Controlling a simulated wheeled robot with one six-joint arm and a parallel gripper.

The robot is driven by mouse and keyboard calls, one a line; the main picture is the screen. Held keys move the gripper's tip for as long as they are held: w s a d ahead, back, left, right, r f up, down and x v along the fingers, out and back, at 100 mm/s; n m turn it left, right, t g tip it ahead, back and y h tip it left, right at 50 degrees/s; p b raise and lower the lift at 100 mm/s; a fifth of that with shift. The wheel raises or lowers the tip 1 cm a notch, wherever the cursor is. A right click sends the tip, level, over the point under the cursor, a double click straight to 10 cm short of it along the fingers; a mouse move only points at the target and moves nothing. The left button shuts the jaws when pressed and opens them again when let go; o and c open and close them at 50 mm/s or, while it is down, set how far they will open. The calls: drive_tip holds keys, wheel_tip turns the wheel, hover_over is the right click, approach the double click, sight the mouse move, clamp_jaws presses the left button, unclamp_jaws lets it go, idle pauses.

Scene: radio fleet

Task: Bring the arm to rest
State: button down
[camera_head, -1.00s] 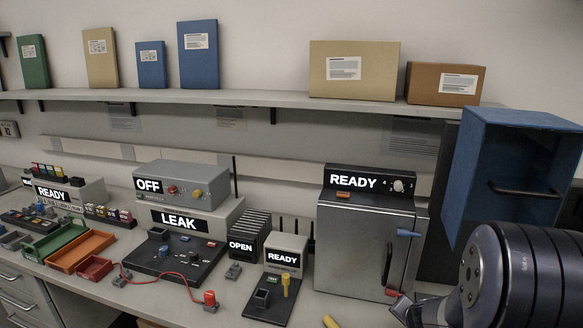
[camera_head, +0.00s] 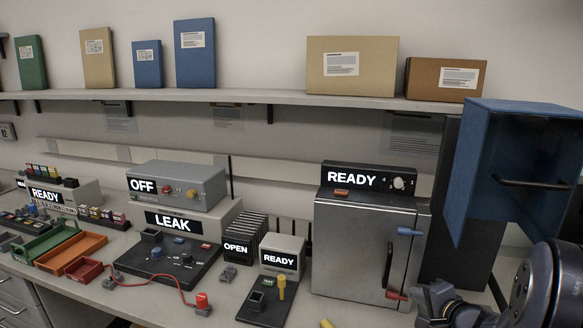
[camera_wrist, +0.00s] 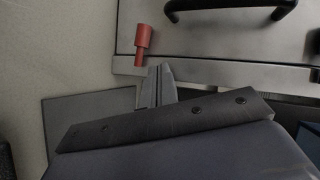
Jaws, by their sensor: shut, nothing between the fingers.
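My arm comes in at the lower right of the head view. My gripper (camera_wrist: 158,84) shows in the wrist view with its two fingers together and nothing between them. In the head view only part of the gripper (camera_head: 432,296) shows, low beside the steel cabinet marked READY (camera_head: 363,245). In the wrist view the fingertips lie just below and right of a red peg-like handle (camera_wrist: 143,40) on the cabinet front (camera_wrist: 230,40). I cannot tell whether they touch the cabinet.
A blue wall cabinet (camera_head: 500,165) with a dark handle hangs close above my arm. The bench to the left holds a LEAK tester (camera_head: 190,219), a small READY unit (camera_head: 283,246), an orange tray (camera_head: 75,252) and a red cable. A shelf (camera_head: 230,96) with boxes runs above.

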drive_tip(key=shift+s+d+m+t+y+p, duration=0.15)
drive_tip(key=shift+d+m+t+y+p, duration=0.35)
drive_tip(key=shift+p, duration=0.55)
drive_tip(key=shift+f, duration=0.1)
drive_tip(key=shift+a, duration=0.15)
